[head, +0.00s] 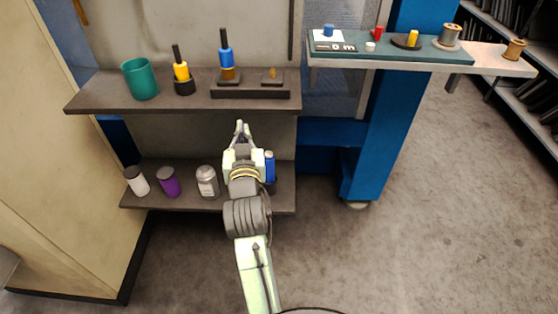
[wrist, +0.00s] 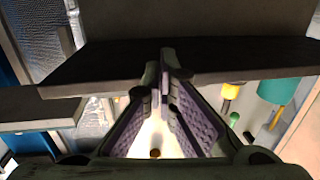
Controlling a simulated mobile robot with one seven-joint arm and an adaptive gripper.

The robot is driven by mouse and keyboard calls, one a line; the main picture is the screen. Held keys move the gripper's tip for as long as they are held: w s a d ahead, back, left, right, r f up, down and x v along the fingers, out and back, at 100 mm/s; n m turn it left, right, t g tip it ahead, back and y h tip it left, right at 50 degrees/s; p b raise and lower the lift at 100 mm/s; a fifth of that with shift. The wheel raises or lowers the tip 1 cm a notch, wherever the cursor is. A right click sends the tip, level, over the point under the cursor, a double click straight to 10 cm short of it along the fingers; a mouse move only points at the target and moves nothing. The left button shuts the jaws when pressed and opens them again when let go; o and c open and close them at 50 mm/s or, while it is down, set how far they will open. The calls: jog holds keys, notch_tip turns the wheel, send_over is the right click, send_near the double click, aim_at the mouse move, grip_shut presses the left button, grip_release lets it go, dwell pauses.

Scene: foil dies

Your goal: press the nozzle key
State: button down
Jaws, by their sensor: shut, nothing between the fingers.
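In the head view, a small dark panel with pale marks (head: 335,47) lies at the front left of a teal board (head: 440,53) on the right shelf. I cannot tell whether the nozzle key is on it; the marks are too small to read. My gripper (head: 241,128) is in front of the left shelf unit, between its upper and lower boards, well left of and below the panel. Its fingers are shut and empty. In the wrist view my fingertips (wrist: 165,65) meet in front of a dark shelf edge, and no panel shows there.
The upper left shelf (head: 110,92) holds a teal cup (head: 140,78), a yellow tool (head: 181,72) and a blue tool (head: 225,58) on stands. Several bottles stand on the lower shelf (head: 220,203). A blue post (head: 375,140) is at right. Open floor (head: 450,200) lies right of it.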

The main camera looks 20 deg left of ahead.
jog(key=d+f+m+g+h, duration=0.1)
jog(key=d+f+h, duration=0.2)
jog(key=d+f, duration=0.2)
notch_tip(320, 180, down, 3)
jog(key=shift+w+d+r, duration=0.15)
jog(key=shift+w+d, duration=0.05)
jog(key=shift+w, duration=0.1)
jog(key=p, duration=0.2)
send_over(269, 154)
jog(key=s, duration=0.1)
notch_tip(269, 154, down, 2)
jog(key=shift+s+d+f, duration=0.15)
jog(key=shift+f, duration=0.95)
jog(key=shift+s+d+f, duration=0.1)
jog(key=shift+d+f, duration=0.05)
jog(key=shift+f, duration=0.95)
